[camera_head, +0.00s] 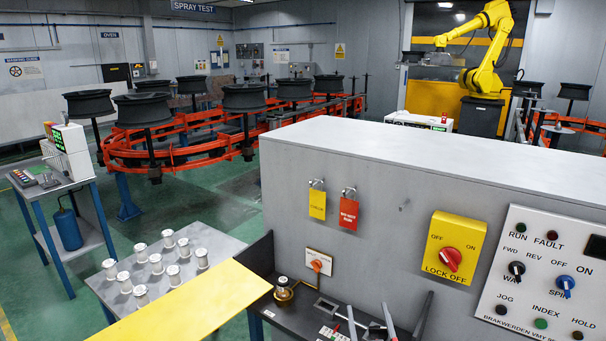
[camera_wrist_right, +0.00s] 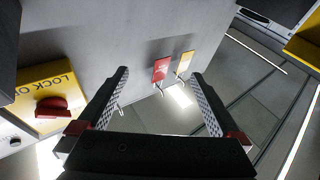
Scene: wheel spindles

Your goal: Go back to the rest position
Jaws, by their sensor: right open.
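My right gripper (camera_head: 406,301) shows at the bottom of the head view, low in front of the grey cabinet (camera_head: 375,250). In the right wrist view its two fingers (camera_wrist_right: 159,76) are spread wide with nothing between them. They point at the cabinet front, apart from the yellow LOCK OFF box (camera_head: 455,249) and the hanging red tag (camera_head: 349,214) and yellow tag (camera_head: 317,205). My left gripper is not in view.
A dark bench (camera_head: 262,294) with a brass-coloured part (camera_head: 284,291) lies below the cabinet. At left, several white spools stand on a grey table (camera_head: 214,243), beside a yellow panel (camera_head: 205,303). A control panel (camera_head: 545,270) is at right.

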